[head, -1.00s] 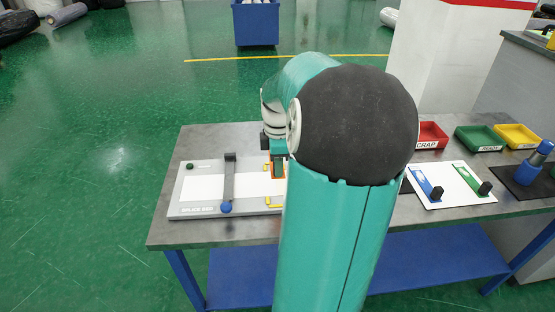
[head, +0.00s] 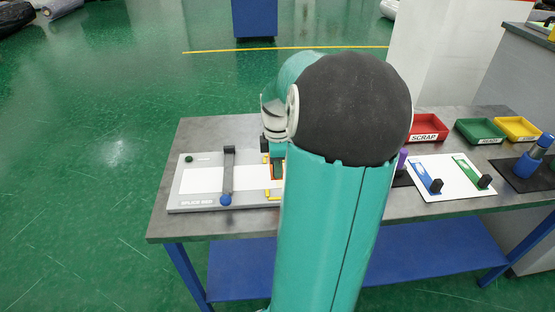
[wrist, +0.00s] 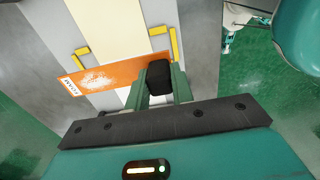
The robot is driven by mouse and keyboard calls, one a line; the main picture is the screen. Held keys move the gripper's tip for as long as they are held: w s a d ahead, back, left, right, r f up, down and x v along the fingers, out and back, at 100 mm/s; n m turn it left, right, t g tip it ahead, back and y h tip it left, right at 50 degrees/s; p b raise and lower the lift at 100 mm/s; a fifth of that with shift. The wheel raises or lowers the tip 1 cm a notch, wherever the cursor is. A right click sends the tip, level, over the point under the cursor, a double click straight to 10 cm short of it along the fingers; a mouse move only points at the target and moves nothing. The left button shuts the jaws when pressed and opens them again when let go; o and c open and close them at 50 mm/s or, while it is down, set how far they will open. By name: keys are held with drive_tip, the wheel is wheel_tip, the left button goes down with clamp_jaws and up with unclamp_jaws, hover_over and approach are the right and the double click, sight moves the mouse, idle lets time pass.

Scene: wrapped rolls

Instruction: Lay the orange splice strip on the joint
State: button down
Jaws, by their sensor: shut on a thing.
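The orange splice strip (wrist: 110,78) has a white printed patch and a white end label. My gripper (wrist: 158,88) is shut on the black block (wrist: 159,76) at the strip's right end. In the wrist view the strip lies across a pale web (wrist: 110,28), near the yellow corner guides (wrist: 173,43). I cannot tell whether it touches the surface. The joint is not visible; the strip may cover it. In the head view my gripper (head: 277,164) is over the right part of the splice bed (head: 188,205), and my arm hides most of the strip.
A dark clamp bar with a blue knob (head: 226,200) crosses the bed's left part. Right of my arm are a white board (head: 447,190) with blue and green strips, a purple-topped item (head: 402,158), and red (head: 428,128), green (head: 480,132) and yellow (head: 517,129) trays.

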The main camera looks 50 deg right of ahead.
drive_tip(key=shift+f, duration=3.2)
drive_tip(key=c, duration=1.1)
unclamp_jaws()
wheel_tip(320, 180, up, 14)
drive_tip(key=shift+f, duration=0.1)
